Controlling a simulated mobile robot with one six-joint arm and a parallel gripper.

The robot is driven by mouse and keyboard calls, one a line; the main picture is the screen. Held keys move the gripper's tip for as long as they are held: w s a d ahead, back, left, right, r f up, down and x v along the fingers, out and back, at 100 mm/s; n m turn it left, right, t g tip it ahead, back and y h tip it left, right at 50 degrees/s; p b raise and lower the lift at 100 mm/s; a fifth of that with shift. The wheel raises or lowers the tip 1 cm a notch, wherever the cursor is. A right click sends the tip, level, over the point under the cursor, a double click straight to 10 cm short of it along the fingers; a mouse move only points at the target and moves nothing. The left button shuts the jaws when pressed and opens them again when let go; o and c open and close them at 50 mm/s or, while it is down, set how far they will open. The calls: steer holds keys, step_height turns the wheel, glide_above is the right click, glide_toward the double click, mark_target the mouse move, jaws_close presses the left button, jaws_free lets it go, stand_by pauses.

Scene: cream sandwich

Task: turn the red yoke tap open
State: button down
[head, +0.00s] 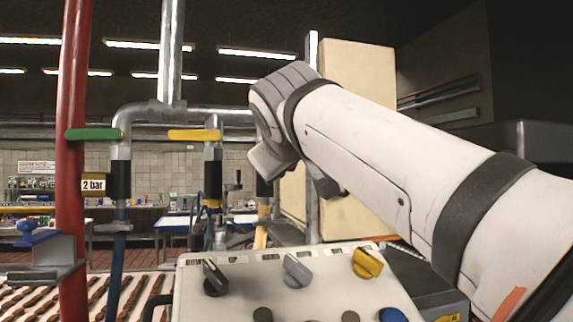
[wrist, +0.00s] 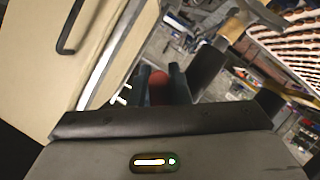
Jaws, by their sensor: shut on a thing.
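The red yoke tap (wrist: 159,79) shows in the wrist view as a small red patch between the two dark fingers of my gripper (wrist: 160,76). The fingers are shut on it, one on each side. Most of the tap is hidden by the fingers and the gripper body, so I cannot tell its angle. In the head view my arm's wrist covers the area where my gripper is, and the tap cannot be made out clearly there.
A green lever (head: 93,133) and a yellow lever (head: 195,135) sit on grey pipes left of my arm. A red pipe (head: 73,140) stands further left, with a blue handle (head: 38,236) near it. A knobbed control panel (head: 235,280) is in front. A cream cabinet (head: 362,95) stands behind my arm.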

steer(key=shift+f, duration=0.25)
steer(key=c, duration=1.8)
jaws_free()
steer(key=o, duration=0.4)
steer(key=shift+d+r, duration=0.1)
steer(key=shift+d, duration=0.1)
steer(key=shift+o, duration=0.2)
steer(key=shift+r, duration=0.1)
